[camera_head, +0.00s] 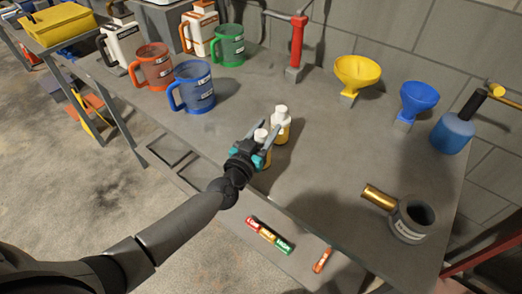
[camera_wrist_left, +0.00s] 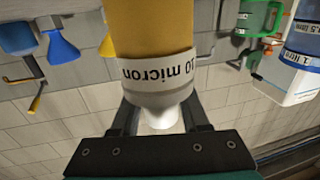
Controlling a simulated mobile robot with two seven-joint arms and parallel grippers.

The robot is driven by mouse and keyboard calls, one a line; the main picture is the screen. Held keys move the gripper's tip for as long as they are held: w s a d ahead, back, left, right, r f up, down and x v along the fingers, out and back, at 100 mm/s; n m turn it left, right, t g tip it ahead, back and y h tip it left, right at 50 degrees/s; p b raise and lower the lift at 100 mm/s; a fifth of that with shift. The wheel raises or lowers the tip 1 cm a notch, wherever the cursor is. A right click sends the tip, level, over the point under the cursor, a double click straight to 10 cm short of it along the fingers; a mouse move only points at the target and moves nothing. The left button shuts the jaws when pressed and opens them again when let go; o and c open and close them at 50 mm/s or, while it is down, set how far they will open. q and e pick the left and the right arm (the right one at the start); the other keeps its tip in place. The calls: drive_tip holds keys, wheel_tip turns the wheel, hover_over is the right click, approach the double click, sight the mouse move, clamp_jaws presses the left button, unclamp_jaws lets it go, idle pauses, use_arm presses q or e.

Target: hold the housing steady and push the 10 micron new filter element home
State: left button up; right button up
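A yellow filter element labelled "10 micron" fills the middle of the left wrist view (camera_wrist_left: 158,72), with a pale cap and white knob towards my gripper. My left gripper (camera_head: 268,135) is at the two white-topped yellow elements on the bench in the head view. Its fingers lie either side of the nearer element (camera_head: 262,136); the other element (camera_head: 281,122) stands just behind. The cap hides the fingertips in the wrist view, so I cannot tell whether they grip. The grey cup-shaped housing (camera_head: 409,222) stands at the bench's right, its dark mouth up. My right gripper is out of view.
A gold cylinder (camera_head: 378,197) is beside the housing. Yellow (camera_head: 357,72) and blue (camera_head: 418,97) funnels and a blue oil can (camera_head: 452,132) are along the back. Several jugs, including a blue one (camera_head: 193,88), are left. The bench between elements and housing is clear.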

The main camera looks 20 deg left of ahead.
use_arm(q)
clamp_jaws()
idle(0.7)
